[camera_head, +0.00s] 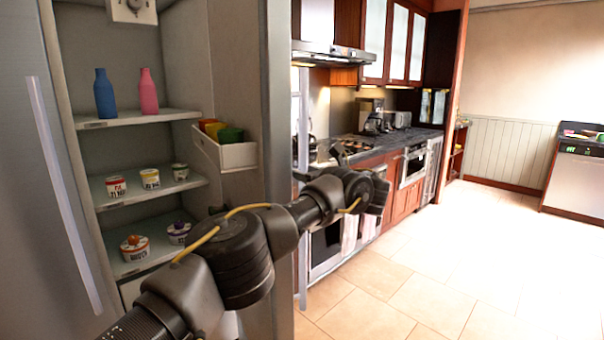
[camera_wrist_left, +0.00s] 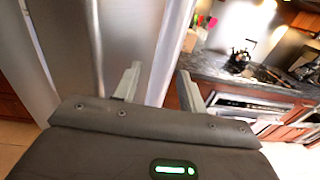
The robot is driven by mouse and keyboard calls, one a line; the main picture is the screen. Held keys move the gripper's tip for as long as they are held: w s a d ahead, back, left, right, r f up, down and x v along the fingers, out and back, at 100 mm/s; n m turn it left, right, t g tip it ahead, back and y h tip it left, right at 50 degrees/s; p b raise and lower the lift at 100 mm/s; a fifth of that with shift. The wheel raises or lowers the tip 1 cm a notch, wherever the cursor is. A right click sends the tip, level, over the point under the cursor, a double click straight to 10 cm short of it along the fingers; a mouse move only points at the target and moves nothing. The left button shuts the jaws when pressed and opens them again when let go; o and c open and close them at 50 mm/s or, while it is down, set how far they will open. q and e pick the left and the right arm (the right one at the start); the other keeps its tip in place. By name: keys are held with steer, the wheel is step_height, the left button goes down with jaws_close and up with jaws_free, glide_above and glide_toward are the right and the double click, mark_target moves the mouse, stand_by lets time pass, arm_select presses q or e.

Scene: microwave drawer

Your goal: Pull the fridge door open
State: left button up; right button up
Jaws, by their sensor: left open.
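The fridge door (camera_head: 280,200) stands open, swung out to the right, with a white bin on its inner side. Its pale vertical handle (camera_head: 302,190) runs along the outer side. My left arm reaches across the open fridge and past the door's edge. My right gripper is out of view.
Fridge shelves (camera_head: 140,118) hold a blue bottle (camera_head: 104,95), a pink bottle (camera_head: 148,93) and several tubs. Another fridge door with a long handle (camera_head: 62,190) is at left. A counter with a stove (camera_head: 365,146) stands beyond. The tiled floor (camera_head: 440,260) is clear at right.

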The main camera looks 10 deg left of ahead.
arm_select(q)
steer(key=b+v, duration=0.1)
steer(key=v, duration=0.8)
steer(key=shift+d+b, duration=0.2)
steer(key=shift+b, duration=0.2)
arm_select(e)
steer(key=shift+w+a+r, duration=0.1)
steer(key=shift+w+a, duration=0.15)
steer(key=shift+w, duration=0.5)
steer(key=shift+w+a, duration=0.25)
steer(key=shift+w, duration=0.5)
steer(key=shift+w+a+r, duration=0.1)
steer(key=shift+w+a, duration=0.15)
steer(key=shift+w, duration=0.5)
arm_select(q)
steer(key=shift+s, duration=0.1)
